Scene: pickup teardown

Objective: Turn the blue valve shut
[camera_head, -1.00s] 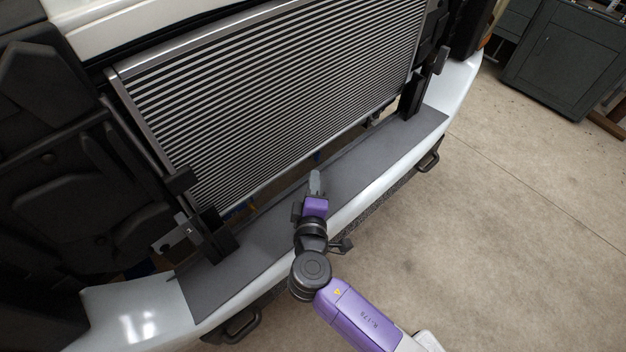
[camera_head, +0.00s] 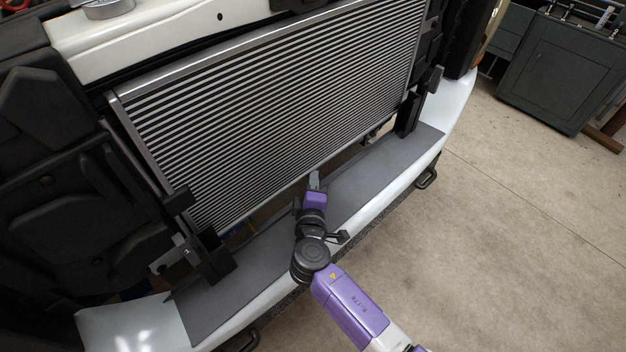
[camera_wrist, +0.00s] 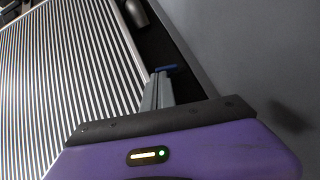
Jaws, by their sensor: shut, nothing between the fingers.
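My gripper (camera_head: 315,181) is at the lower edge of the radiator, over the grey bumper shelf, with its fingers pointing away from me. In the wrist view the gripper fingers (camera_wrist: 157,92) are together with nothing between them. A small blue piece, which looks like the blue valve's handle (camera_wrist: 167,69), shows just beyond the fingertips, beside the radiator's lower edge. I cannot tell whether the fingers touch it. Much of the valve is hidden behind the fingers. The head view does not show it.
The finned radiator (camera_head: 270,110) stands right behind the gripper. The grey shelf (camera_head: 385,165) runs along below it, with black brackets at both ends. A dark cylinder (camera_wrist: 136,13) sits near the radiator edge. Open floor (camera_head: 510,250) lies to the right, with a dark cabinet (camera_head: 555,70) beyond.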

